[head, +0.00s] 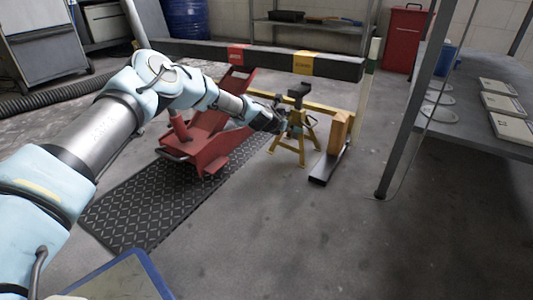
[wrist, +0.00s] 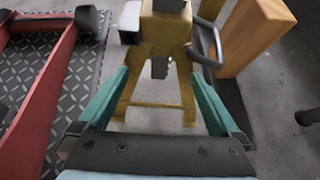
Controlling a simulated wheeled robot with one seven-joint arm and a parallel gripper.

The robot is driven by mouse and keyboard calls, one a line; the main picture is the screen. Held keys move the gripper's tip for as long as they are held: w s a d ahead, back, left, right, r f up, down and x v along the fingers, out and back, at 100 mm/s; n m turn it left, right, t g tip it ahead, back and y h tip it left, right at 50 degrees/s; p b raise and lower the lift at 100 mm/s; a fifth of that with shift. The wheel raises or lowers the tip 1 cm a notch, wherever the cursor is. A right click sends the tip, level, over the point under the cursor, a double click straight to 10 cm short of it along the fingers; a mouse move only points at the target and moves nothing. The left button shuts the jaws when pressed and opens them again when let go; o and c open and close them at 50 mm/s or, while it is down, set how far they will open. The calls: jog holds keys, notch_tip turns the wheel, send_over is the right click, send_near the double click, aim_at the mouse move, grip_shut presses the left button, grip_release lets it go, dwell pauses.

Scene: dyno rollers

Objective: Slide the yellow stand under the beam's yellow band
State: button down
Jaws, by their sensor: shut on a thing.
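The yellow stand (head: 296,132) stands upright on the floor, with splayed legs and a black head. In the head view it shows just below the beam's yellow band (head: 306,63); whether it is straight under the band in depth I cannot tell. The dark beam (head: 270,61) runs across above it. My gripper (head: 281,125) reaches the stand from the left. In the wrist view my gripper's teal fingers (wrist: 162,80) lie either side of the yellow stand (wrist: 165,35), shut on it. The exact contact is partly hidden.
A red floor jack (head: 205,130) stands left of the stand on a black tread mat (head: 150,205). A wooden post (head: 338,132) with a dark foot (head: 325,168) stands close on the right. A grey workbench (head: 460,130) is further right.

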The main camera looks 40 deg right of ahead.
jog(key=shift+s+a+f, duration=0.15)
jog(key=shift+a+f, duration=0.05)
jog(key=shift+f, duration=0.45)
jog(key=shift+s+a+f, duration=0.15)
jog(key=shift+f, duration=0.45)
jog(key=shift+w+d, duration=0.25)
jog(key=shift+d, duration=0.55)
jog(key=shift+w+d, duration=0.25)
jog(key=shift+d, duration=0.6)
jog(key=shift+w+d, duration=0.25)
jog(key=shift+d, duration=0.55)
grip_release()
jog(key=w+d+r+p+v, duration=0.1)
jog(key=r+p+v, duration=0.1)
jog(key=p+v, duration=0.4)
jog(key=v, duration=0.5)
jog(key=shift+s, duration=0.15)
jog(key=shift+a+r, duration=0.1)
